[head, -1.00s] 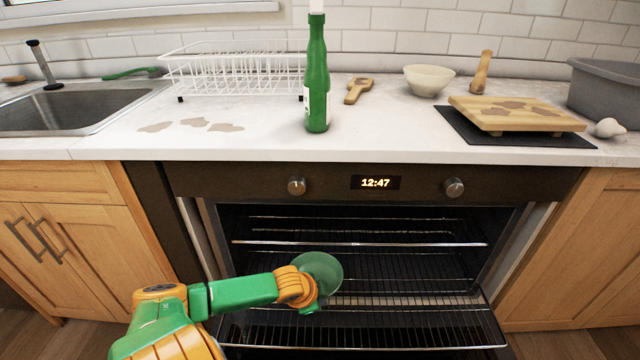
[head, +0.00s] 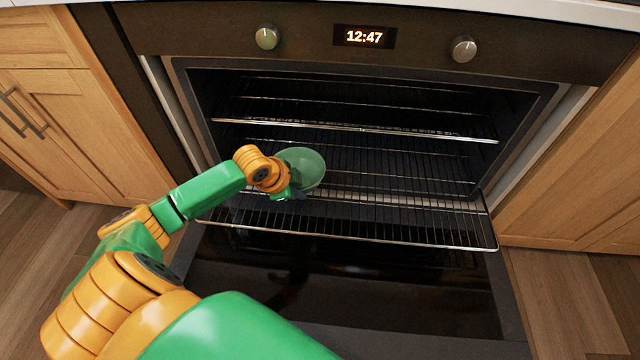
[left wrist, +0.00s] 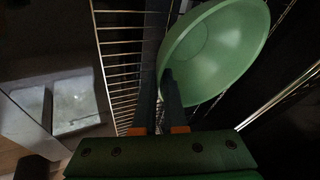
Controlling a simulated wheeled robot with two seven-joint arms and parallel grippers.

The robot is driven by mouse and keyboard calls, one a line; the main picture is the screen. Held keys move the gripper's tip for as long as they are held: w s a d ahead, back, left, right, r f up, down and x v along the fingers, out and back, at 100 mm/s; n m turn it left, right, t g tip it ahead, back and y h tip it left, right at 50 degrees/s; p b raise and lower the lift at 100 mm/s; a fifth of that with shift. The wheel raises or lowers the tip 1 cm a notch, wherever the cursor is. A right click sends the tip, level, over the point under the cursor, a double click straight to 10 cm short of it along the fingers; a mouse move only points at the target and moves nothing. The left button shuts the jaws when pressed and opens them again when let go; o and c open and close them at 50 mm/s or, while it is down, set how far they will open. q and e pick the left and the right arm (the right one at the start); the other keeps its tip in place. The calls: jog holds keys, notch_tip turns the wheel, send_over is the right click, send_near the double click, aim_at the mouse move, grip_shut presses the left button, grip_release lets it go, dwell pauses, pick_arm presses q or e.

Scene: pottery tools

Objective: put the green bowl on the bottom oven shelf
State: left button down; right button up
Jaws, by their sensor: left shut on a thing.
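The green bowl (head: 306,168) is in the oven opening in the head view, below the upper rack's front bar and above the bottom oven shelf (head: 400,228). That shelf is a wire rack pulled partly out of the oven. My left gripper (head: 294,190) is shut on the bowl's near rim. In the left wrist view the fingers (left wrist: 158,105) meet the rim of the bowl (left wrist: 222,55), and the bowl looks tilted in that picture. I cannot tell whether the bowl touches the rack. My right gripper is not in view.
The upper oven rack (head: 400,134) sits just above and behind the bowl. The open oven door (head: 350,290) lies below the pulled-out shelf. Wooden cabinets (head: 80,140) flank the oven. The bottom shelf's right part is bare.

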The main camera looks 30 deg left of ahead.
aim_at(319, 177)
pick_arm(q)
jog(key=w, duration=0.2)
jog(key=w+b, duration=0.1)
jog(key=w, duration=0.2)
jog(key=w+b, duration=0.1)
jog(key=w, duration=0.1)
jog(key=shift+w+d+f, duration=0.1)
jog(key=shift+w+d, duration=0.05)
jog(key=shift+d, duration=0.25)
jog(key=f, duration=0.1)
jog(key=f+b, duration=0.1)
jog(key=b, duration=0.1)
jog(key=shift+w+f, duration=0.25)
jog(key=shift+f, duration=0.45)
jog(key=c, duration=1)
grip_release()
jog(key=shift+r, duration=0.1)
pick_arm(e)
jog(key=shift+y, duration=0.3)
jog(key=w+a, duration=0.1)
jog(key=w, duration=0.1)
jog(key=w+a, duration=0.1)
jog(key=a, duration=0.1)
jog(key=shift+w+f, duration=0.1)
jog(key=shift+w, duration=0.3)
